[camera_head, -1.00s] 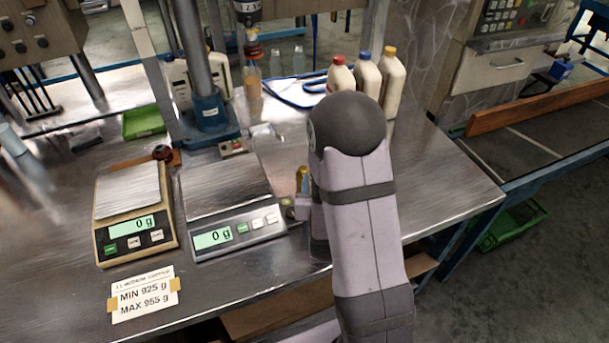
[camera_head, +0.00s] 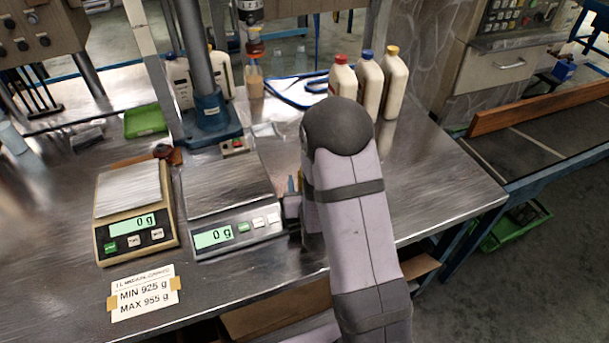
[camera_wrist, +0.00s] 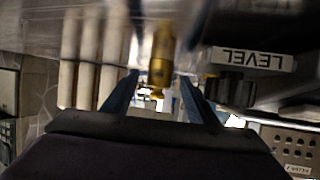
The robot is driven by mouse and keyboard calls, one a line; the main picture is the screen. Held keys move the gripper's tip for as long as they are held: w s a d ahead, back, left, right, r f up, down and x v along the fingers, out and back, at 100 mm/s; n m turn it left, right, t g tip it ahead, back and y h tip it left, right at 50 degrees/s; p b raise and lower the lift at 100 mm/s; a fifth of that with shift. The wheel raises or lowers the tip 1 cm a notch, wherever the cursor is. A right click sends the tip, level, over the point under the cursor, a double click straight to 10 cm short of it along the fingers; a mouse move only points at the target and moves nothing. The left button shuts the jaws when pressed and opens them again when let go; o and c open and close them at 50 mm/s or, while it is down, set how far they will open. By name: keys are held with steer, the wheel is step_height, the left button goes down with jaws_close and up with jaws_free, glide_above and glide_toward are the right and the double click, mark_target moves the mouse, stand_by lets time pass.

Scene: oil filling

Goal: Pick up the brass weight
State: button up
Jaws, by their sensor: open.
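The brass weight (camera_wrist: 161,58) shows in the wrist view as a small, blurred, gold-coloured upright piece. My gripper (camera_wrist: 160,78) is open, with one blue finger on each side of the weight and a gap to both. The weight's lower part is partly lost in blur, and I cannot tell its exact depth between the fingers. In the head view my gripper (camera_head: 291,186) is mostly hidden behind my arm, just right of the silver scale (camera_head: 232,200). The weight is hidden there.
A tan scale (camera_head: 135,215) stands left of the silver one, and both read 0 g. A limit card (camera_head: 145,293) lies in front. White bottles with coloured caps (camera_head: 368,82) stand behind my arm. The table's right part is clear. A LEVEL label (camera_wrist: 250,60) shows in the wrist view.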

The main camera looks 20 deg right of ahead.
steer(key=shift+p+x, duration=0.35)
steer(key=shift+x, duration=1.45)
steer(key=c, duration=1.3)
steer(key=shift+r, duration=0.1)
jaws_close()
steer(key=shift+r, duration=0.1)
steer(key=shift+r, duration=4.9)
